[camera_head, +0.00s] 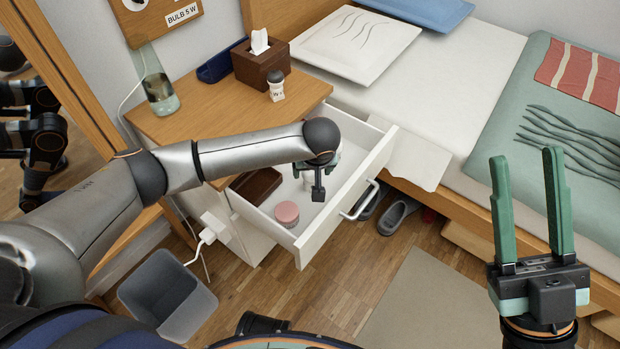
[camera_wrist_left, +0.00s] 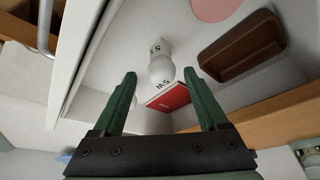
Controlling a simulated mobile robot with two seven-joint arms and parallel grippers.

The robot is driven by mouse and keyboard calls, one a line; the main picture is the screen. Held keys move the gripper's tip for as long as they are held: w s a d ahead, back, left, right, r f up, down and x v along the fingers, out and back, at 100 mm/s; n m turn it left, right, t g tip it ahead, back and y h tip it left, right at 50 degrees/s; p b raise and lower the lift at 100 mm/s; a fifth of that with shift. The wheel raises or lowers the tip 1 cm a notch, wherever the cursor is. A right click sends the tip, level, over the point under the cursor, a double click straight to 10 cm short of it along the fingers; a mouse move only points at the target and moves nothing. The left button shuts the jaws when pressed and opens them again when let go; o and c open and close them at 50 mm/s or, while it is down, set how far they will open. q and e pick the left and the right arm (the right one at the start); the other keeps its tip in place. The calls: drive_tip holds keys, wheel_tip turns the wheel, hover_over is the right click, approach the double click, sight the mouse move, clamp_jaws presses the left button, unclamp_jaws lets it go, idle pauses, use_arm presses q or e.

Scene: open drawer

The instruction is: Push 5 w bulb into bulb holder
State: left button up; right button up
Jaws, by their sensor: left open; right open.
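A white bulb (camera_wrist_left: 161,68) with dark lettering that reads like 5 W lies in the open drawer (camera_head: 345,195). In the left wrist view it shows between and beyond the fingertips of my left gripper (camera_wrist_left: 160,74), which is open and empty. In the head view my left gripper (camera_head: 317,182) points down into the drawer, and its arm and hand hide much of the bulb. A wooden board (camera_head: 188,31) on the wall bears the label BULB 5 W and a round white fitting (camera_head: 135,4), cut by the top edge. My right gripper (camera_head: 525,158) is open and empty, pointing up.
The drawer also holds a pink round container (camera_head: 287,213), a brown tray (camera_wrist_left: 242,47) and a red box (camera_wrist_left: 168,98). On the nightstand stand a tissue box (camera_head: 262,62), a small lettered item (camera_head: 276,88) and a glass vessel (camera_head: 160,92). A bin (camera_head: 165,295) and bed flank it.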

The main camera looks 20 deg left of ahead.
sight(310, 172)
use_arm(q)
drive_tip(key=b+x, duration=0.3)
drive_tip(key=x, duration=0.2)
drive_tip(key=shift+w+a+b, duration=0.2)
drive_tip(key=shift+a+b, duration=0.05)
drive_tip(key=shift+b, duration=0.05)
clamp_jaws()
idle(0.5)
